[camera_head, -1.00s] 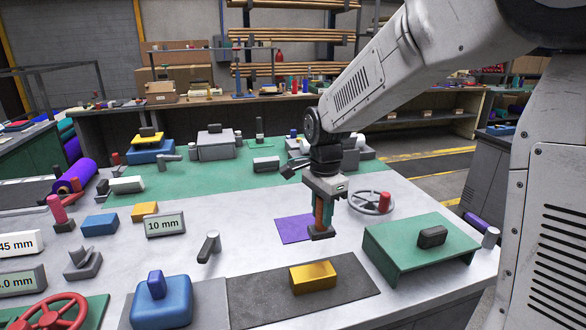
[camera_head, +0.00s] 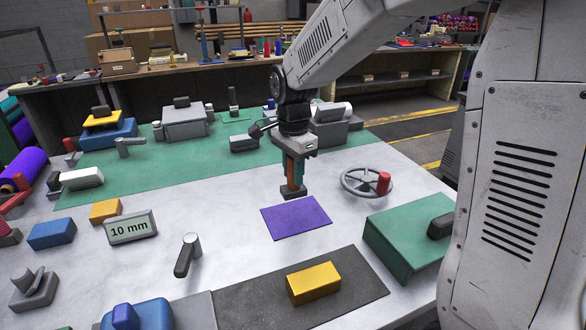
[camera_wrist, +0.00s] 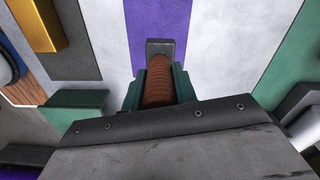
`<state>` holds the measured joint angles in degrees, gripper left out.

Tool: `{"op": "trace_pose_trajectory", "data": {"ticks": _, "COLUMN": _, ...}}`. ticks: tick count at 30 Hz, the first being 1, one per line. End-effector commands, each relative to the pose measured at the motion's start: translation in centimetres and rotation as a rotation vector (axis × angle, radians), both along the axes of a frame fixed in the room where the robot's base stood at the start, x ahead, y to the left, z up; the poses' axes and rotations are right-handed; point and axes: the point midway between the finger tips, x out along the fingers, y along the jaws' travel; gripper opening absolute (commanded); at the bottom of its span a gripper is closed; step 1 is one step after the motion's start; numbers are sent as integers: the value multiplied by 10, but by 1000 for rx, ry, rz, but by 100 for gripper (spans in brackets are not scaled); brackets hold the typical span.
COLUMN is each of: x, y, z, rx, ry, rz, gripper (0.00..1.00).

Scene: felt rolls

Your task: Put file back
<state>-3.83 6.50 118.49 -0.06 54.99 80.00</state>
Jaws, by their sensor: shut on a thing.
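My gripper (camera_head: 293,178) points down over the pale bench and is shut on a brown ridged handle with a dark grey block at its lower end, which I take for the file (camera_wrist: 158,86). In the wrist view the green fingers stand on both sides of the brown handle, and the grey block shows beyond them. In the head view the block appears at the far edge of a purple sheet (camera_head: 296,217). I cannot tell whether it touches the bench. No resting place marked for the file is clear to see.
A grey handwheel with a red knob (camera_head: 367,182) stands right of my gripper. A green raised stand (camera_head: 408,232) is at the front right. A yellow block (camera_head: 314,283) lies on a dark mat (camera_head: 360,280). A "10 mm" sign (camera_head: 130,228) stands left. The bench between is partly clear.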

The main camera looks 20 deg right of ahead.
Motion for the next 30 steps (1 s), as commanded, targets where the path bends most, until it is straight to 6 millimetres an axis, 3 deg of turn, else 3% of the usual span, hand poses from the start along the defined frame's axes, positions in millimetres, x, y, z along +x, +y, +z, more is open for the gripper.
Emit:
{"op": "trace_pose_trajectory", "data": {"ticks": 16, "x": 0, "y": 0, "z": -51, "rx": 0, "ry": 1, "rz": 0, "gripper": 2}}
{"op": "trace_pose_trajectory", "data": {"ticks": 30, "x": 0, "y": 0, "z": -58, "rx": 0, "ry": 0, "rz": 0, "gripper": 2}}
